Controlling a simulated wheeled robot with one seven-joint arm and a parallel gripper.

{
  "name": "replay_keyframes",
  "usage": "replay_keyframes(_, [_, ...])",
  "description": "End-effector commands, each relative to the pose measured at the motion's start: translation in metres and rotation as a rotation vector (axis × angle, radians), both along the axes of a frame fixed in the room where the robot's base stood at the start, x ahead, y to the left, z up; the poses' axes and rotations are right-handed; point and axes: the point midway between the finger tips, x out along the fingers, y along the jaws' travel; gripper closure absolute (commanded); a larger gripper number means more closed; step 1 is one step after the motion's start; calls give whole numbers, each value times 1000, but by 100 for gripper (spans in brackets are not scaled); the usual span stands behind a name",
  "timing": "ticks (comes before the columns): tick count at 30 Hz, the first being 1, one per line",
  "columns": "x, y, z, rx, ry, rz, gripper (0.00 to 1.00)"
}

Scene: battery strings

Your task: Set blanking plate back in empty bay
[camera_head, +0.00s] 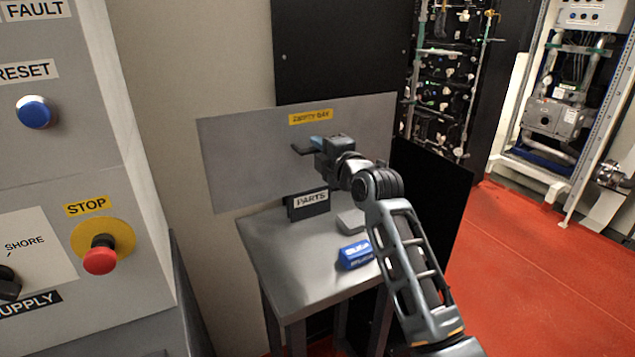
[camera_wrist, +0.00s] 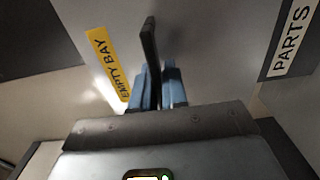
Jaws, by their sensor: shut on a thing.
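The blanking plate is a wide grey panel (camera_head: 240,160) in front of the black rack, with a yellow EMPTY BAY label (camera_head: 310,117) near its top. Its left end reaches past the rack's left edge, over the pale wall. My gripper (camera_head: 318,143) is in front of the plate, its blue fingers shut on a dark bar (camera_wrist: 150,42) that looks like the plate's handle. In the wrist view the grey surface (camera_wrist: 215,45) and yellow label (camera_wrist: 108,62) lie just beyond the fingers. The bay opening is hidden; I cannot tell the gap behind the plate.
A grey metal table (camera_head: 275,250) stands below, with a PARTS sign (camera_head: 309,203), a blue box (camera_head: 355,255) and a grey item (camera_head: 351,220). A control cabinet with a red STOP button (camera_head: 101,258) is close at left. Black panel (camera_head: 340,50) is above. Red floor lies open at right.

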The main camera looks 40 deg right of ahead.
Motion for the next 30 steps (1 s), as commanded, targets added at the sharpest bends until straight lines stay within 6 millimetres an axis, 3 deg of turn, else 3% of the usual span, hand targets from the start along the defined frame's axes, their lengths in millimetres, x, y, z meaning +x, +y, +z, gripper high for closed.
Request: replay_keyframes(30, [-41,12,3,-2,-7,-1,100])
